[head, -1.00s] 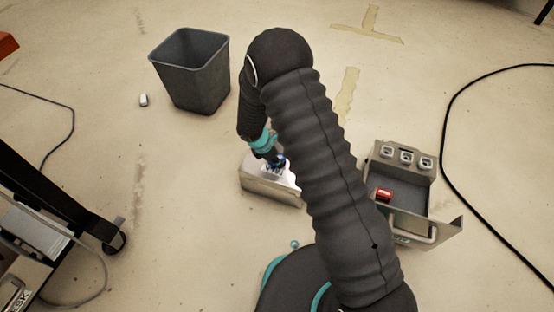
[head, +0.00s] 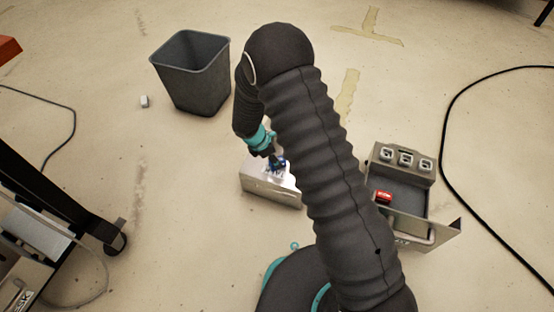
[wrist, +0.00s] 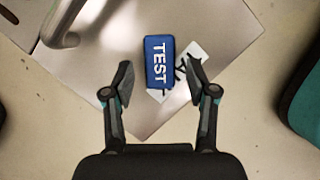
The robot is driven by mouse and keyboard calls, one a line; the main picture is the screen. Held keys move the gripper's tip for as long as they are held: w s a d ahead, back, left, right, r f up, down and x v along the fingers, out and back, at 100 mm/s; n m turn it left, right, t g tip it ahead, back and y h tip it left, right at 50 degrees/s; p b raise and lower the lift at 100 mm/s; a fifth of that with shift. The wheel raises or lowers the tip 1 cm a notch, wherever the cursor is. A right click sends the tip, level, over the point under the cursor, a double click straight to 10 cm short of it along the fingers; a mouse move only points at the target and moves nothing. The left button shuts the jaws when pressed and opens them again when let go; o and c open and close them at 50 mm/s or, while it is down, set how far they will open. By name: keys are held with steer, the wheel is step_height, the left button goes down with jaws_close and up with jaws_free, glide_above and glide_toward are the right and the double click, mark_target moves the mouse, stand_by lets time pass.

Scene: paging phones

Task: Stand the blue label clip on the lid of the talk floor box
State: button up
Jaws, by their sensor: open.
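The blue label clip (wrist: 159,62), marked TEST in white, rests on the bare metal lid of a floor box (wrist: 190,25). It partly covers a white sticker (wrist: 192,60) on the lid, whose writing is mostly hidden. I cannot tell how the clip stands from above. My gripper (wrist: 159,84) is open, its fingertips apart on either side of the clip's lower end, not touching it in the picture. In the head view the clip (head: 277,165) shows as a small blue patch on the box (head: 268,190), just below my gripper (head: 268,154).
A grey bin (head: 192,75) stands behind left, with a small white object (head: 144,101) beside it. A grey tray unit (head: 405,190) at right holds a red block (head: 383,197) and several sockets. A wheeled cart (head: 50,220) is at left. A black cable (head: 450,150) curves at right.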

steer(key=p+v, duration=0.1)
steer(key=v, duration=0.8)
steer(key=s+d+r+m+y, duration=0.15)
steer(key=d+r+m, duration=0.25)
steer(key=r, duration=0.4)
steer(key=s+d+r+m, duration=0.3)
steer(key=d+r, duration=0.2)
steer(key=r, duration=0.2)
steer(key=s+d+r+m, duration=0.2)
steer(key=d+r+m, duration=0.2)
steer(key=r, duration=0.4)
steer(key=s+d+r+m+t, duration=0.1)
steer(key=s+d+r+m, duration=0.1)
steer(key=s, duration=0.4)
steer(key=s+d+r+m+t+y, duration=0.1)
steer(key=s+d+r+m, duration=0.2)
steer(key=s+r+m, duration=0.2)
steer(key=s+d+r+m+t+y, duration=0.1)
steer(key=s+d+r+m, duration=0.2)
steer(key=s+m, duration=0.2)
steer(key=shift+s+r+t, duration=0.4)
steer(key=shift+s, duration=1.45)
steer(key=shift+y, duration=0.25)
steer(key=shift+c, duration=0.2)
